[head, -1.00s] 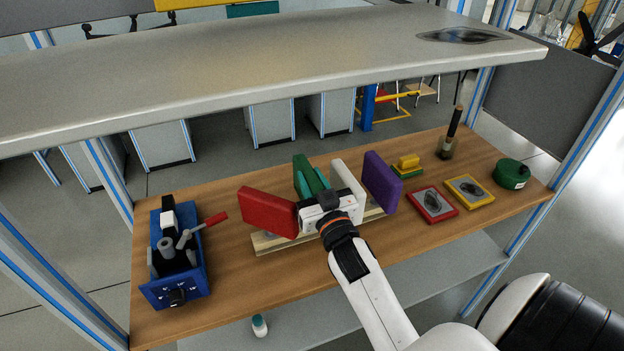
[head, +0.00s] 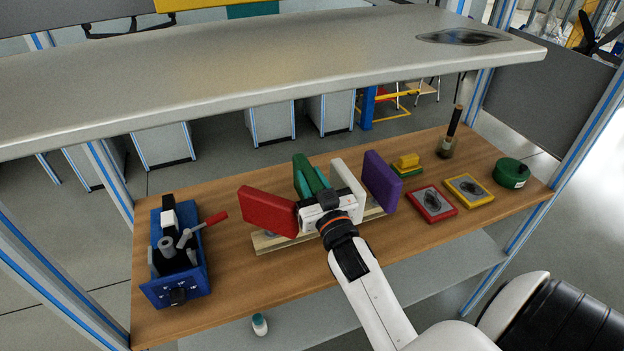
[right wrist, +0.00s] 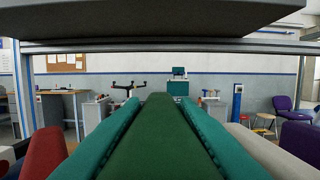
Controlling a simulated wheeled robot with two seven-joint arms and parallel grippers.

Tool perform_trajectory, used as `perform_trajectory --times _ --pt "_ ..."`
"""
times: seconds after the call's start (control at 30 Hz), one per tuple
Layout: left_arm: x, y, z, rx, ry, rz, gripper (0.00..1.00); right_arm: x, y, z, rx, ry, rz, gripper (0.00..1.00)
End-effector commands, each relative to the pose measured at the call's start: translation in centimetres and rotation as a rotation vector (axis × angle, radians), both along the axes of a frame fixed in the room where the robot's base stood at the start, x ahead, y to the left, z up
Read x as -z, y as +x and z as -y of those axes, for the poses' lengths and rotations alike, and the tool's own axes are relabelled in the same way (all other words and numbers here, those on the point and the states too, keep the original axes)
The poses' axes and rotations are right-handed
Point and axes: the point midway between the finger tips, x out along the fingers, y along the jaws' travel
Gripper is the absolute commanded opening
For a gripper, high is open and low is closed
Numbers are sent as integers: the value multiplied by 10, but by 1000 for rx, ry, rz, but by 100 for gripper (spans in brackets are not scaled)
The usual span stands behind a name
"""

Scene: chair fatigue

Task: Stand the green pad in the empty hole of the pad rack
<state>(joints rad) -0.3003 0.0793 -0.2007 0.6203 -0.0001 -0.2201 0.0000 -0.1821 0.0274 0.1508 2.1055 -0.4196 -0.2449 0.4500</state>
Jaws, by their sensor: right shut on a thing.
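The green pad (head: 304,168) is between the fingers of my right gripper (head: 311,183), over the pad rack (head: 268,243). The right wrist view shows the green pad (right wrist: 160,140) filling the space between two teal fingers (right wrist: 160,125). In the head view it stands between the red pad (head: 268,212) on the left and the white pad (head: 346,184) on the right. The purple pad (head: 382,180) stands at the rack's right end. My gripper's body hides the pad's lower edge and the rack's middle, so I cannot tell whether the pad is in the hole. My left gripper is out of view.
A blue fixture (head: 176,262) with a red-handled lever (head: 213,220) stands left. Right are a red tray (head: 432,204), a yellow tray (head: 469,191), small stacked blocks (head: 407,165), a brush holder (head: 446,147) and a green tin (head: 511,174). A grey shelf (head: 250,65) overhangs the bench.

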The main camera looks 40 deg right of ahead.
Motion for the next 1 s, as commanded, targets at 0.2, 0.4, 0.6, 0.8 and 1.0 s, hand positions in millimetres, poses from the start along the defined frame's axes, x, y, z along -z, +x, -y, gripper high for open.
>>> perform_trajectory --times 0.2,0.4,0.6,0.8,1.0 --pt "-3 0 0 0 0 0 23 -2 0 0 0 -1 3 0" --pt "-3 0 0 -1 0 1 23 -1 0 0 0 -1 3 0" --pt "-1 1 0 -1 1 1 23 2 0 0 0 -1 3 0" --pt "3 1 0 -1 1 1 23 7 0 0 0 -1 3 0" --pt "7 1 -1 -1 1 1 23 12 0 0 0 0 3 0"
